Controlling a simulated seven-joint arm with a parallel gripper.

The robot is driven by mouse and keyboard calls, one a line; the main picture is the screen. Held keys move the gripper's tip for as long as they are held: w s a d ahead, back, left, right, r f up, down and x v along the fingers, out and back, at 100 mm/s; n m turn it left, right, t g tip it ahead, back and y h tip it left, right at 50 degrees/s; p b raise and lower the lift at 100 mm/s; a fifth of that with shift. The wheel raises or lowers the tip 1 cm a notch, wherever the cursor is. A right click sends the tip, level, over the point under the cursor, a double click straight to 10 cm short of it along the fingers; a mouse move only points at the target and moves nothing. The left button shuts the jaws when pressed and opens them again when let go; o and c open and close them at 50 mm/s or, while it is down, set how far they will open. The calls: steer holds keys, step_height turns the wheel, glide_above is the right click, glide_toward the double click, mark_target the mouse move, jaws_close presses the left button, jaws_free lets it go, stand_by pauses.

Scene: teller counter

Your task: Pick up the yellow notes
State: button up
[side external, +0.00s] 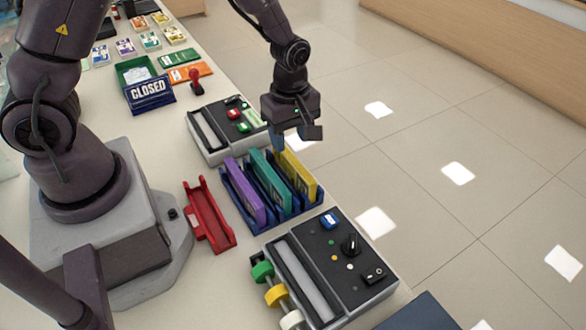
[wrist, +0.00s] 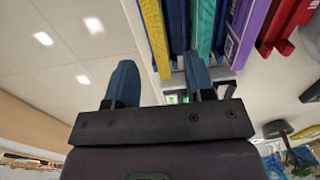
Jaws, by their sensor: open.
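The yellow notes (side external: 299,175) stand on edge in the right slot of a blue rack (side external: 285,216), beside teal notes (side external: 270,180) and purple notes (side external: 244,191). My gripper (side external: 291,144) is open and empty, pointing down just above the far end of the yellow notes. In the wrist view, the yellow notes (wrist: 155,35) run up the picture between my two spread fingers (wrist: 160,75). The teal notes (wrist: 205,30) and purple notes (wrist: 253,30) lie to the right there. I cannot tell the exact height gap.
A red empty holder (side external: 209,214) lies left of the rack. A grey-black device (side external: 225,128) stands behind it, close to my gripper, and another with knobs (side external: 330,265) in front. A CLOSED sign (side external: 150,93) and several note bundles are farther back. The counter's right edge is close to the rack.

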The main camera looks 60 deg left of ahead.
mark_target(292, 158)
step_height(292, 158, down, 9)
steer(key=shift+w+a+r, duration=0.1)
steer(key=shift+w, duration=0.05)
jaws_close()
stand_by(0.5)
